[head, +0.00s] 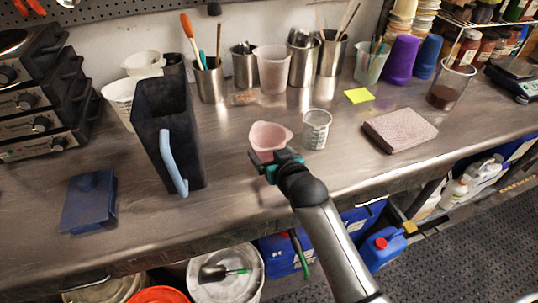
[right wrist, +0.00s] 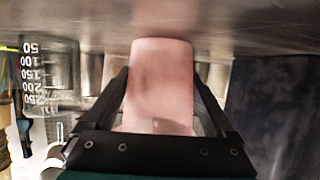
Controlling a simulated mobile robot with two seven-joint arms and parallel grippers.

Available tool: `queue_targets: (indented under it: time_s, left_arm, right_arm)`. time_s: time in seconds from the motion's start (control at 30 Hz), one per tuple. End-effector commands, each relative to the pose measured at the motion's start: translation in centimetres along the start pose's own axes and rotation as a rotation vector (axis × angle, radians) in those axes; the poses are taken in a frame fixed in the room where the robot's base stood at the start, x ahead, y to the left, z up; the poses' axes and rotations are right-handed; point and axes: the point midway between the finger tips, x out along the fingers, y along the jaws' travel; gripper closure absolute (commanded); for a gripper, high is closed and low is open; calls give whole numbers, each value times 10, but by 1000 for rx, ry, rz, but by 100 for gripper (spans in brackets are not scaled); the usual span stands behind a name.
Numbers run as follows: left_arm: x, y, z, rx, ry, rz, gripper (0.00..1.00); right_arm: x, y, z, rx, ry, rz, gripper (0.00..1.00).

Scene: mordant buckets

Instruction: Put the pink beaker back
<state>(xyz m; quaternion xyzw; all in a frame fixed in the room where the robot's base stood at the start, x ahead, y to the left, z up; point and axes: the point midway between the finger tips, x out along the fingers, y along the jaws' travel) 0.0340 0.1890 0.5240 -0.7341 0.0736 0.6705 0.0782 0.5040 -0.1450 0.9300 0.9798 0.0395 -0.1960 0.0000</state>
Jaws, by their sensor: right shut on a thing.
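The pink beaker (head: 268,137) is over the front middle of the steel bench in the head view. It also fills the middle of the right wrist view (right wrist: 160,75). My right gripper (head: 275,158) comes in from the front with one finger on each side of the beaker and is shut on it. The beaker's base is at or just above the bench; I cannot tell whether it touches. My left gripper is not in view.
A clear graduated beaker (head: 316,130) stands just right of the pink one. A tall dark container (head: 170,125) with a blue handle stands left. A pale pink cup (head: 272,70) and steel tool pots (head: 303,62) line the back.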

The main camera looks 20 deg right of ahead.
Motion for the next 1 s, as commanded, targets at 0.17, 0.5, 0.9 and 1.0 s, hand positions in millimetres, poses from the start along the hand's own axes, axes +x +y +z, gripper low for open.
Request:
queue_targets:
  time_s: [0.17, 0.5, 0.9, 1.0]
  left_arm:
    - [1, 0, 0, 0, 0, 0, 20]
    - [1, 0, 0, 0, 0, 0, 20]
    - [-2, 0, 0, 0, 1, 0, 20]
    - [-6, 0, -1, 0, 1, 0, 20]
  right_arm:
    - [1, 0, 2, 0, 2, 0, 73]
    - [2, 0, 5, 0, 1, 0, 2]
    - [-5, 0, 2, 0, 0, 0, 0]
    - [-18, 0, 2, -1, -1, 0, 0]
